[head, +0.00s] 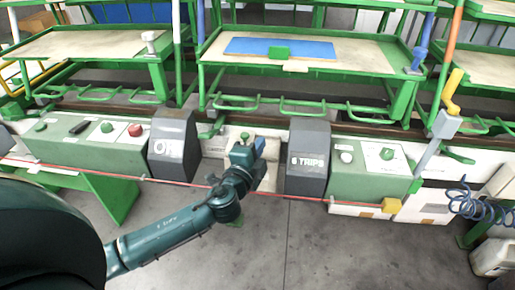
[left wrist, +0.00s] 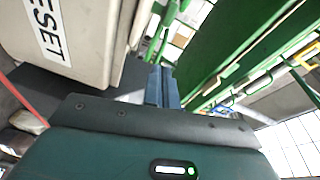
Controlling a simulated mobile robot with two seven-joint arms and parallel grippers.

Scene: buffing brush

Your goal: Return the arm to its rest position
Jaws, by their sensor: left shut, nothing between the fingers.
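My left arm comes in from the left in the head view, and its gripper (head: 258,146) is shut and empty. It is held up in front of the gap between two dark grey covers on the machine. In the left wrist view the blue-grey fingers (left wrist: 161,88) are together with nothing between them. My right gripper is in neither view.
Grey covers (head: 174,147) and (head: 307,158) stand on both sides of the gripper. Green control boxes (head: 368,168) and a red cord (head: 290,197) run along the machine front. Green racks (head: 285,50) stand behind. The grey floor (head: 300,255) in front is clear.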

